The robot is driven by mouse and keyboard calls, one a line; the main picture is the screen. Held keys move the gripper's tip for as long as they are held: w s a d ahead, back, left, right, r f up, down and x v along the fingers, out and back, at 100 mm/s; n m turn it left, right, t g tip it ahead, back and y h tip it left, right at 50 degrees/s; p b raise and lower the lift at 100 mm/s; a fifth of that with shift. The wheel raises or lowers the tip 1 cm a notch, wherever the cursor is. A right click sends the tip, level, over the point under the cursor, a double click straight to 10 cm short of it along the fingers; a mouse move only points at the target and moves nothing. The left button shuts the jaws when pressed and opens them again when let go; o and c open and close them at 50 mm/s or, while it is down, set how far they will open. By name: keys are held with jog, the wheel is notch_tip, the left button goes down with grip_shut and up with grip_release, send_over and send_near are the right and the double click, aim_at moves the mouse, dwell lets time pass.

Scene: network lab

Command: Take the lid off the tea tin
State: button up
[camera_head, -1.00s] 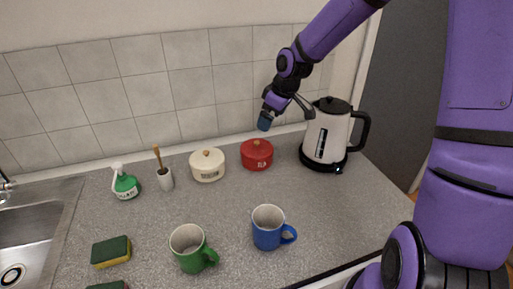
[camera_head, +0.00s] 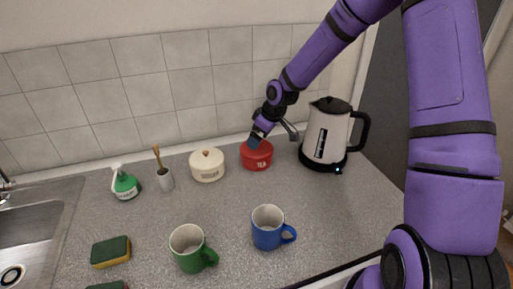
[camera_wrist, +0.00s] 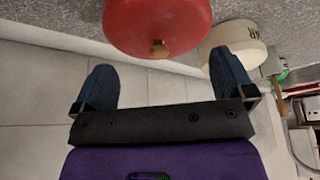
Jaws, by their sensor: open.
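The tea tin (camera_head: 257,159) is a round red tin with "TEA" lettering, standing on the counter near the back wall. Its red lid (camera_wrist: 157,22) with a wooden knob (camera_wrist: 159,49) shows in the wrist view, and the lid is on the tin. My gripper (camera_head: 254,142) is over the tin, angled down, and hides the knob in the head view. In the wrist view my gripper (camera_wrist: 164,78) is open, with its two blue fingertips apart and the knob between their lines, ahead of them. Nothing is held.
A cream sugar tin (camera_head: 207,168) stands close left of the tea tin. A white and black kettle (camera_head: 328,135) stands close right. A blue mug (camera_head: 268,228) and a green mug (camera_head: 190,250) stand in front. The counter between is clear.

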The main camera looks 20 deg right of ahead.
jog(key=shift+x, duration=1.5)
jog(key=shift+s, duration=0.1)
jog(key=c, duration=0.9)
jog(key=shift+d, duration=0.1)
jog(key=shift+c, duration=0.2)
